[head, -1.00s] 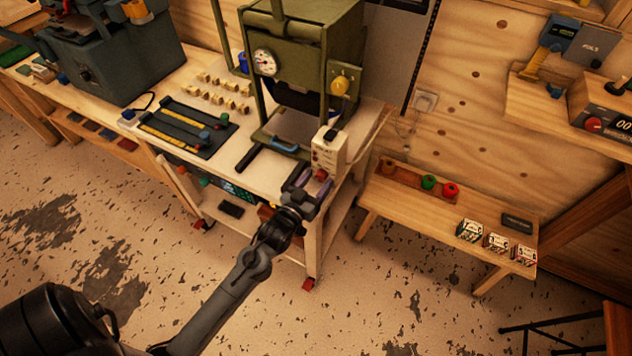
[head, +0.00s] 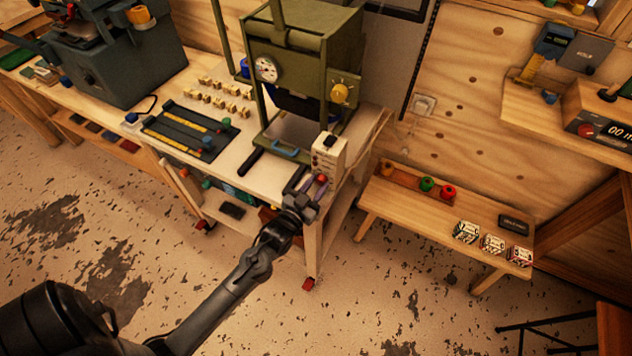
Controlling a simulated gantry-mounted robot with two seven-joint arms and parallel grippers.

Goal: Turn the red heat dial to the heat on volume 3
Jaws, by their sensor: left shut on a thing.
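The red heat dial (head: 321,179) is on the lower front of a cream control box (head: 328,156) at the front right corner of the workbench. Only a small part of the dial shows. My left gripper (head: 311,184) is at the dial, with its fingers shut on it. The fingers hide most of the dial, so its pointer and any marks around it cannot be read. My right gripper is not in view.
A green press (head: 300,50) with a gauge and yellow knob stands behind the box. A blue-handled tray (head: 286,149) lies before it. A low bench (head: 400,215) at right holds colored rolls and small boxes. Floor around my left arm is clear.

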